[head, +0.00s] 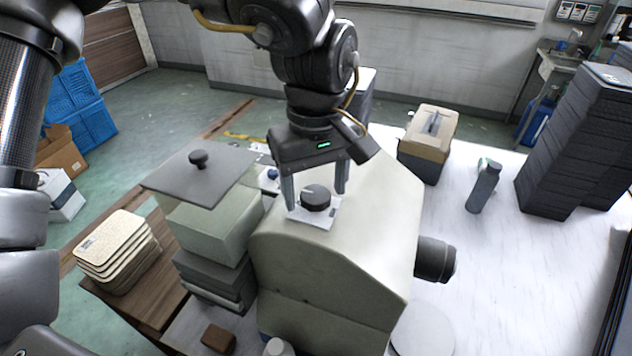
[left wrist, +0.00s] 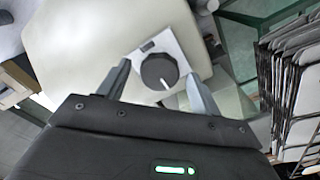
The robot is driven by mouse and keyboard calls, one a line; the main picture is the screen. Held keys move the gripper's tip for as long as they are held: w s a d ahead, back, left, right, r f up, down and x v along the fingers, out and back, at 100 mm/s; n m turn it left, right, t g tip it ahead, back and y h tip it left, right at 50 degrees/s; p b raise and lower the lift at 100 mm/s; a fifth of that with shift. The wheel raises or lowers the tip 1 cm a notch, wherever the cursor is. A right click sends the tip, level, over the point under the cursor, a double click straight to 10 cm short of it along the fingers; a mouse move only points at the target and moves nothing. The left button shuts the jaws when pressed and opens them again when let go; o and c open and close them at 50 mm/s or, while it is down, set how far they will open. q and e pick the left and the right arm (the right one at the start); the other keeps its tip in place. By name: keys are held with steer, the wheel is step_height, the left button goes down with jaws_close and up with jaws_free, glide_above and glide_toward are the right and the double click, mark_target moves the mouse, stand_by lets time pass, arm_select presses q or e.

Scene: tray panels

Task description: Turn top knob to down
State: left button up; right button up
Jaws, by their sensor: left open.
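The top knob (head: 315,198) is a round black dial on a small white plate (head: 322,216) on the sloped face of a cream housing (head: 375,240). In the left wrist view the knob (left wrist: 160,71) shows a white pointer line near its rim. My left gripper (head: 315,200) is open, with one grey finger on each side of the knob. In the left wrist view the fingers (left wrist: 158,80) stand apart from the knob with gaps on both sides. A second black knob (head: 435,259) sticks out of the housing's right side. My right gripper is not in view.
Left of the housing, a grey lidded stack (head: 212,232) with a small black handle stands close by. Cream trays (head: 117,250) lie farther left. A bottle (head: 483,187), a tan-topped box (head: 428,133) and a tall dark stack (head: 575,140) stand on the white table to the right.

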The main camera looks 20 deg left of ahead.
arm_select(q)
steer(key=shift+c, duration=0.4)
steer(key=c, duration=0.9)
